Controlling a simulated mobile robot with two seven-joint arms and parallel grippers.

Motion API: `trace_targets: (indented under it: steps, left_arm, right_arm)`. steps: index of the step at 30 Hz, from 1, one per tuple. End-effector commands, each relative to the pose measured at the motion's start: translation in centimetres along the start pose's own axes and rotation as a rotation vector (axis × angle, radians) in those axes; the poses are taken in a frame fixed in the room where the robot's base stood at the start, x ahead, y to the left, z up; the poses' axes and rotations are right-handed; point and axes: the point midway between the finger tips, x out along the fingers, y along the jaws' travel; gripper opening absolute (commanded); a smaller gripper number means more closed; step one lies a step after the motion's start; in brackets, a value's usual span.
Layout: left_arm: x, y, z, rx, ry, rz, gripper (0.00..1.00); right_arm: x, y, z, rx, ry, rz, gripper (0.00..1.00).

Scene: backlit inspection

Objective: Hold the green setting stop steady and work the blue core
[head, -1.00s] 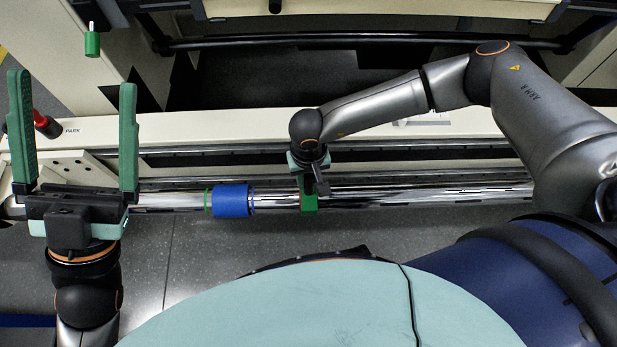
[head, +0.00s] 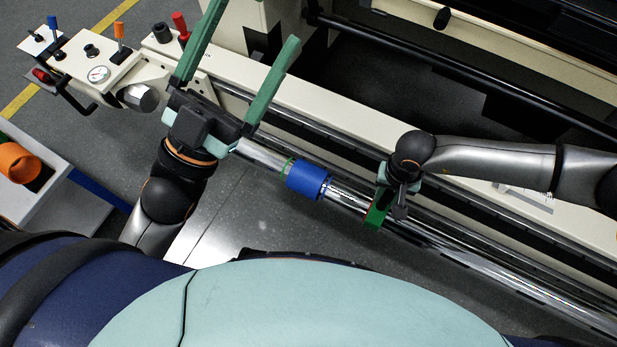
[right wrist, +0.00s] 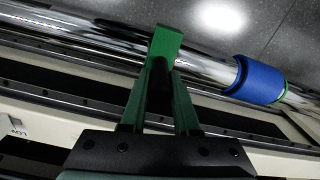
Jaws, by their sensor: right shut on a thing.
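The blue core (head: 307,180) sits around the shiny bar (head: 262,155), with a thin green edge on its left side in the head view. It also shows at the right of the right wrist view (right wrist: 258,80). The green setting stop (head: 376,214) is at the bar, right of the core and apart from it; in the right wrist view (right wrist: 166,44) it sticks up between my fingertips. My right gripper (right wrist: 160,68) is shut on the green setting stop. My left gripper (head: 253,53) is open and empty, its two green fingers wide apart, near the bar's left end.
A cream panel with a gauge (head: 97,74) and several knobs stands at the upper left. An orange roll (head: 18,163) lies on a grey cart at the left edge. A long cream rail (head: 330,115) runs behind the bar. Grey floor (head: 235,215) shows in front of it.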

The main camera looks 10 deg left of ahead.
Motion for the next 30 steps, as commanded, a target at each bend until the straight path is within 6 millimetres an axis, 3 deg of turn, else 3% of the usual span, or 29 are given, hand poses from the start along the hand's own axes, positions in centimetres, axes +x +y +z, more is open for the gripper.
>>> trace_targets:
  steps: [8,14,18,24,30]
  left_arm:
    - [-1.4,-0.8,12.8,-0.382,-0.413,-0.133,0.94]
    - [-5.0,-0.5,22.0,-0.695,-0.732,-0.33,0.94]
    - [-8.9,0.4,27.6,-0.909,-0.953,-0.527,0.94]
    - [-15.2,2.6,33.1,-1.161,-1.238,-0.878,0.94]
    - [-20.5,5.0,35.2,-1.296,-1.441,-1.223,0.94]
  right_arm:
    - [0.1,0.1,0.0,0.0,0.0,0.002,0.0]
    - [0.1,0.1,0.0,0.0,0.0,0.002,0.0]
    - [0.1,0.1,0.0,0.0,0.0,0.002,0.0]
    - [0.1,0.1,0.0,0.0,0.0,0.002,0.0]
    - [0.1,0.1,0.0,0.0,0.0,0.002,0.0]
